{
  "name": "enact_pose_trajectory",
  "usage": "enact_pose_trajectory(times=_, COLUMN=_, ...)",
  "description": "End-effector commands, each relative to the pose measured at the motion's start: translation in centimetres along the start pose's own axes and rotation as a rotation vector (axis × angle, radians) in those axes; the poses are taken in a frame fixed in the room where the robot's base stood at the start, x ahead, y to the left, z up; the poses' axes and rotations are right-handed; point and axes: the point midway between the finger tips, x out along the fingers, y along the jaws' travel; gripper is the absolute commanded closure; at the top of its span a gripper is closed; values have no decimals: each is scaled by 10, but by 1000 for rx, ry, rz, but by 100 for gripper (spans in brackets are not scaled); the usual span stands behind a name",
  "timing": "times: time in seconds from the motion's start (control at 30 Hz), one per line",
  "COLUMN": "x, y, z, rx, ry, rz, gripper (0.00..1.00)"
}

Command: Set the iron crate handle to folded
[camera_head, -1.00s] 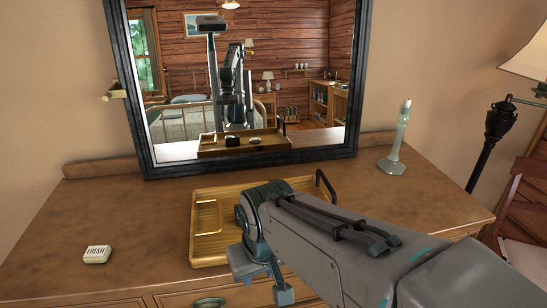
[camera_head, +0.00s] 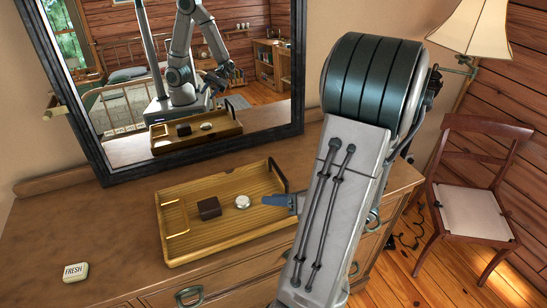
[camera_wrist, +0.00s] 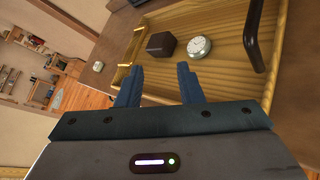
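The crate is a shallow wooden tray (camera_head: 180,254) on the dresser; its wall also shows in the wrist view (camera_wrist: 185,12). Its black iron handle (camera_head: 278,174) stands up at the tray's right end. In the wrist view the handle (camera_wrist: 252,38) is a dark bar at the upper right, apart from my fingers. My gripper (camera_head: 270,200) is at the tray's right front, near the handle. In the wrist view my gripper (camera_wrist: 158,84) has its two blue fingers apart with nothing between them. My arm hides part of the dresser to the right.
A dark brown box (camera_head: 209,208) and a round white-faced object (camera_head: 242,202) sit in the tray. A white "FRESH" block (camera_head: 75,271) lies at the dresser's left. A black-framed mirror (camera_head: 205,148) stands behind. A chair (camera_head: 470,210) and lamp (camera_head: 473,27) are at right.

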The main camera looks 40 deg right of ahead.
Motion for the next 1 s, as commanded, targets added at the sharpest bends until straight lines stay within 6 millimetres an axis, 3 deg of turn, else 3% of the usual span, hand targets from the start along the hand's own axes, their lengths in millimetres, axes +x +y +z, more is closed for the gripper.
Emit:
enact_pose_trajectory(times=0.03, x=-18, y=-13, z=9, rx=114, ry=-84, rz=-54, gripper=67)
enact_pose_trajectory(times=0.2, x=-59, y=-52, z=18, rx=367, ry=-304, rz=-169, gripper=67)
enact_pose_trajectory(times=0.37, x=-73, y=-67, z=19, rx=454, ry=-388, rz=-207, gripper=67)
enact_pose_trajectory(times=0.57, x=-52, y=-74, z=27, rx=460, ry=-392, rz=-207, gripper=67)
enact_pose_trajectory(times=1.0, x=28, y=-98, z=56, rx=458, ry=-391, rz=-208, gripper=67)
